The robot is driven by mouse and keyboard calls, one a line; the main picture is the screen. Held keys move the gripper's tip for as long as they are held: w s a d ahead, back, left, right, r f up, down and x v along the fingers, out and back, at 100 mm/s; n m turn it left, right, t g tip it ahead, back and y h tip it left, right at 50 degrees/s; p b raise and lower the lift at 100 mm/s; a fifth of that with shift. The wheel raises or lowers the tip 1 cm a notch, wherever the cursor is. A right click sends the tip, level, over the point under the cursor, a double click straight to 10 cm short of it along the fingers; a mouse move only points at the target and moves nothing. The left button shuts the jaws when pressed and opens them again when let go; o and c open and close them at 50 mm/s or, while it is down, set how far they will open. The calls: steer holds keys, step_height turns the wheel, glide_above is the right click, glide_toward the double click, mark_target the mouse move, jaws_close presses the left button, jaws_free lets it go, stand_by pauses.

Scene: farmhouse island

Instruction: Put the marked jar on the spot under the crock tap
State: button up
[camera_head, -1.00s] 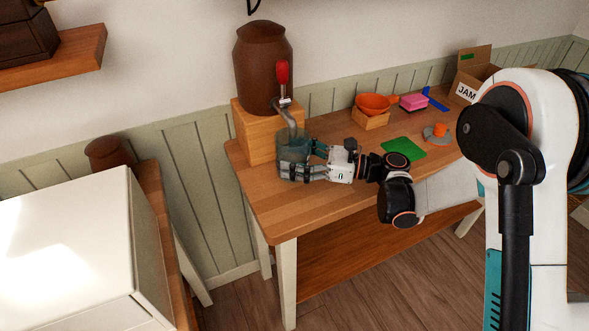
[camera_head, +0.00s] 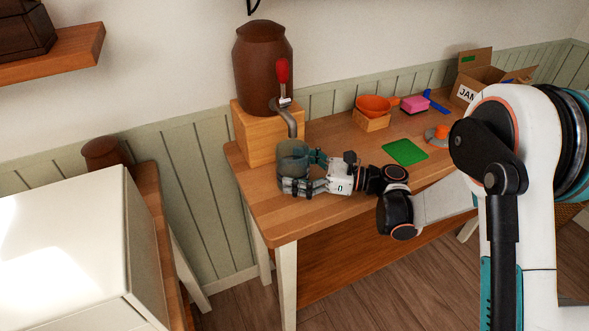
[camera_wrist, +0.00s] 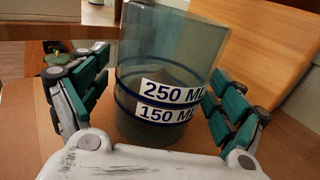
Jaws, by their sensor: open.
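The marked jar (camera_head: 292,158) is a clear bluish cylinder on the wooden table, just in front of and below the crock tap (camera_head: 289,121). In the wrist view the jar (camera_wrist: 172,60) shows dark blue rings and the labels 250 ML and 150 ML. My gripper (camera_head: 297,173) is open around the jar's lower part, one finger on each side; in the wrist view (camera_wrist: 160,80) gaps show between fingers and glass. The brown crock (camera_head: 262,65) with a red tap handle stands on a wooden block (camera_head: 258,138). The spot under the tap is not distinguishable.
On the table (camera_head: 350,190) to the right are a green mat (camera_head: 404,151), an orange bowl (camera_head: 374,104) on a wooden box, a pink sponge (camera_head: 414,104), a blue brush (camera_head: 436,102) and a JAM carton (camera_head: 478,78). A white cabinet (camera_head: 70,240) stands at left.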

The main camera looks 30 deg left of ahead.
steer(key=shift+r, duration=0.2)
steer(key=p+v, duration=0.3)
steer(key=v, duration=0.9)
